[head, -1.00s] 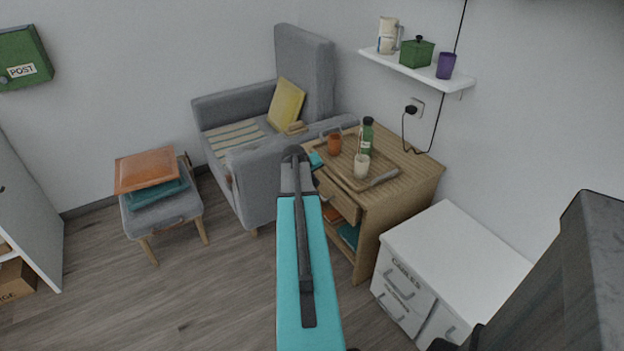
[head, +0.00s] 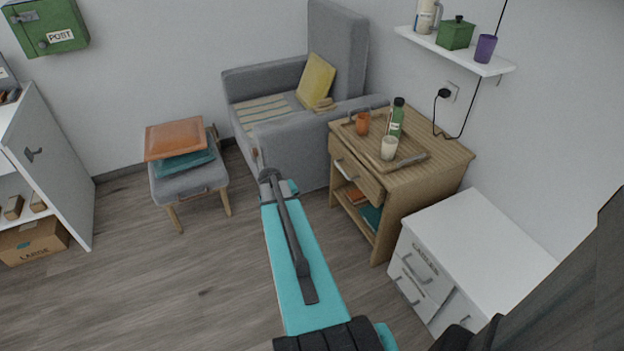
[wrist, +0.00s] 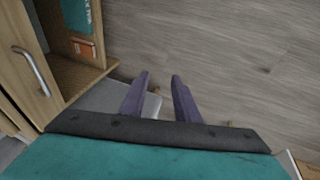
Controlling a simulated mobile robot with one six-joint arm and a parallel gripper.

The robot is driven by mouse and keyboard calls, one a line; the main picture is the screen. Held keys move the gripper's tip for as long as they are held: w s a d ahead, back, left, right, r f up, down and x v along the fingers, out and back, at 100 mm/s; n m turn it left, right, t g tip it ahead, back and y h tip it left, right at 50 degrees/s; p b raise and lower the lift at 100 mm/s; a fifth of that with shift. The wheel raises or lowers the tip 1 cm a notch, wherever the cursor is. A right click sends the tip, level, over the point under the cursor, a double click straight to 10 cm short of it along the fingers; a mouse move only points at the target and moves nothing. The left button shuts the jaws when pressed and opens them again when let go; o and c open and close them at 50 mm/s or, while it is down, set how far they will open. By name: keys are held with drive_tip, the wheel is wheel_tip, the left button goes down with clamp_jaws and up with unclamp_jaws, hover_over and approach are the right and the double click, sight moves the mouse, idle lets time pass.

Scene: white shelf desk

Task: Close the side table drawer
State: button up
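The wooden side table (head: 445,155) stands right of centre in the head view, against the armchair. Its drawer (head: 358,172) is under the top, with a metal bar handle (head: 345,170). In the wrist view, a wooden front (wrist: 52,75) with the bar handle (wrist: 33,70) is at the left edge. My gripper (wrist: 160,76) shows two purple fingers apart with nothing between them, right of that front and not touching it. In the head view my arm hides the gripper.
A tray (head: 410,160) with a bottle, a glass and a cup is on the table top. An armchair (head: 290,85) stands behind, a cushioned stool (head: 190,185) left, and a white cabinet (head: 480,250) right. Open floor (head: 180,290) lies in front.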

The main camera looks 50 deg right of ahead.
drive_tip(key=s+a+f+n+g+y, duration=0.15)
drive_tip(key=a+f, duration=0.25)
drive_tip(key=a, duration=0.5)
drive_tip(key=s+a+f+y, duration=0.15)
drive_tip(key=a+f, duration=0.25)
drive_tip(key=a, duration=0.5)
drive_tip(key=s+a+f+n+g, duration=0.1)
drive_tip(key=s+a+f, duration=0.1)
drive_tip(key=a+f, duration=0.5)
drive_tip(key=s+a+f+n+g, duration=0.1)
drive_tip(key=s+a+g, duration=0.1)
drive_tip(key=s+a, duration=0.6)
drive_tip(key=s+a+f+n+g, duration=0.1)
drive_tip(key=s+a+f+g, duration=0.1)
drive_tip(key=s+a, duration=0.7)
drive_tip(key=a, duration=0.3)
drive_tip(key=shift+s+y, duration=0.2)
drive_tip(key=shift+y, duration=0.2)
